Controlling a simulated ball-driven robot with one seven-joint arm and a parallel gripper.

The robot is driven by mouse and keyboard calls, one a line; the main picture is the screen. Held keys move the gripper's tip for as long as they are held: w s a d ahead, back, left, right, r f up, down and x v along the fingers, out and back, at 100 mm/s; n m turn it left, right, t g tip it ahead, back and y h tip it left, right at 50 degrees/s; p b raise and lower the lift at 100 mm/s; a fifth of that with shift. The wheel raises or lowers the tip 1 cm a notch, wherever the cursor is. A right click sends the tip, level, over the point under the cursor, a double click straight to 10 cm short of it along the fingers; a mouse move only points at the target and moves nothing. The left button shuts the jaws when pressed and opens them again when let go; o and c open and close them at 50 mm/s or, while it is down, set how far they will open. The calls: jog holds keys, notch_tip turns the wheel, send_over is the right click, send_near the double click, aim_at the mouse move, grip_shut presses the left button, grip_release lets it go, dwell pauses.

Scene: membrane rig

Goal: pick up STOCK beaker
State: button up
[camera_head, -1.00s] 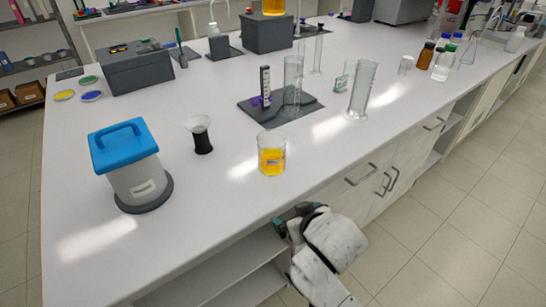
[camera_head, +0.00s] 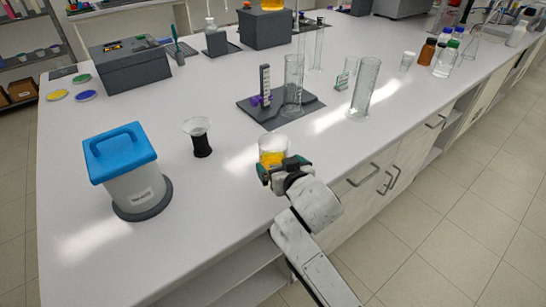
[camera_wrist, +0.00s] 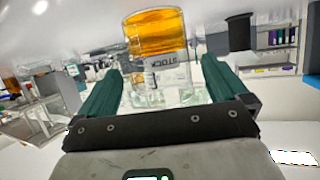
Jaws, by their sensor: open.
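The STOCK beaker (camera_head: 272,146) is a clear glass beaker with orange-yellow liquid, standing on the white bench near its front edge. In the head view my gripper (camera_head: 283,166) is at bench height just in front of it and hides its lower part. In the wrist view, which looks upside down, the beaker (camera_wrist: 156,58) with its STOCK label lies ahead between the two green fingers of my gripper (camera_wrist: 160,82). The fingers are apart, with a gap on both sides of the beaker. I cannot tell how far the fingertips reach along its sides.
A blue-lidded container (camera_head: 130,170) and a small black-based funnel cup (camera_head: 199,137) stand left of the beaker. Behind it is a dark tray (camera_head: 262,112) with a tall cylinder (camera_head: 293,82); another cylinder (camera_head: 364,88) stands to the right. The bench right around the beaker is clear.

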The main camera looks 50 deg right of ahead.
jog(key=shift+p+x, duration=0.65)
jog(key=shift+x, duration=2.35)
jog(key=shift+r, duration=0.1)
jog(key=c, duration=1.1)
